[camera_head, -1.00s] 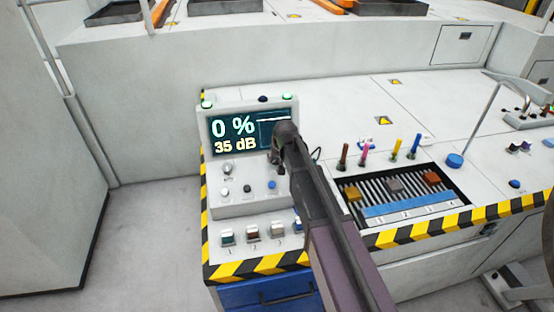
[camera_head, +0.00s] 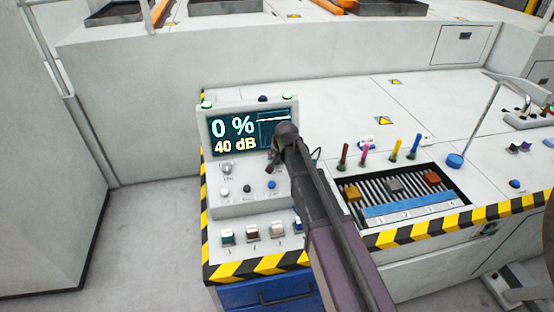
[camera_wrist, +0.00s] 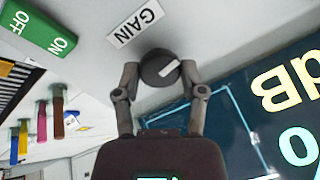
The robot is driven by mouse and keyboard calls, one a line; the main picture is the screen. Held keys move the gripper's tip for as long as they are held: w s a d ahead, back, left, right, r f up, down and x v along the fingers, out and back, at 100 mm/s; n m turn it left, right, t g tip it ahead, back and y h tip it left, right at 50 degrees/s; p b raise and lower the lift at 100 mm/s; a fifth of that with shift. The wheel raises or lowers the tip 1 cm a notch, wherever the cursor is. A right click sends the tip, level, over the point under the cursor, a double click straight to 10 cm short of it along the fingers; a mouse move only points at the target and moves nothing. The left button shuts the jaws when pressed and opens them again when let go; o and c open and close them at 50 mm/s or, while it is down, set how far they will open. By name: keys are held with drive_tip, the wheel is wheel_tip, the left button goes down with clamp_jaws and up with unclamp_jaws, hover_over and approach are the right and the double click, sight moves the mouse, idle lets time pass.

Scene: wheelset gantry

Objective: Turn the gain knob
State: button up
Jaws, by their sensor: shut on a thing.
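The gain knob (camera_wrist: 158,69) is a dark round knob with a white pointer line, under a "GAIN" label (camera_wrist: 136,24) in the wrist view. My gripper (camera_wrist: 160,76) has one finger on each side of the knob and is shut on it. In the head view my gripper (camera_head: 275,160) is at the right side of the console, and my arm hides the knob there. The console display (camera_head: 236,132) reads "0 %" and "40 dB".
A green ON/OFF switch (camera_wrist: 40,32) is near the knob in the wrist view. Several coloured upright pens (camera_head: 377,150) and a ribbed tray (camera_head: 440,184) are right of my arm. Small buttons (camera_head: 248,189) and numbered blocks (camera_head: 252,233) lie left of it.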

drive_tip(key=o, duration=1.1)
drive_tip(key=shift+n, duration=0.6)
drive_tip(key=n, duration=0.6)
drive_tip(key=shift+a+n, duration=0.1)
drive_tip(key=shift+n, duration=0.3)
drive_tip(key=w+p+v, duration=0.1)
drive_tip(key=p+v, duration=1.2)
drive_tip(key=v, duration=0.1)
drive_tip(key=s+d+f+m+g+b, duration=0.1)
drive_tip(key=s+d+f+b, duration=0.2)
drive_tip(key=s+d, duration=0.3)
drive_tip(key=s+d+f+m+g+h+b, duration=0.1)
drive_tip(key=s+d+f+m+b, duration=0.1)
drive_tip(key=s+d, duration=0.4)
drive_tip(key=s+d+f+m+g+h+b, duration=0.1)
drive_tip(key=s+d+f+g+b, duration=0.1)
drive_tip(key=s+d+f+b, duration=0.2)
drive_tip(key=shift+s+d+f, duration=0.5)
drive_tip(key=shift+s+d, duration=0.25)
drive_tip(key=shift+s+d+f, duration=0.45)
drive_tip(key=shift+s+d, duration=0.3)
drive_tip(key=shift+s, duration=0.05)
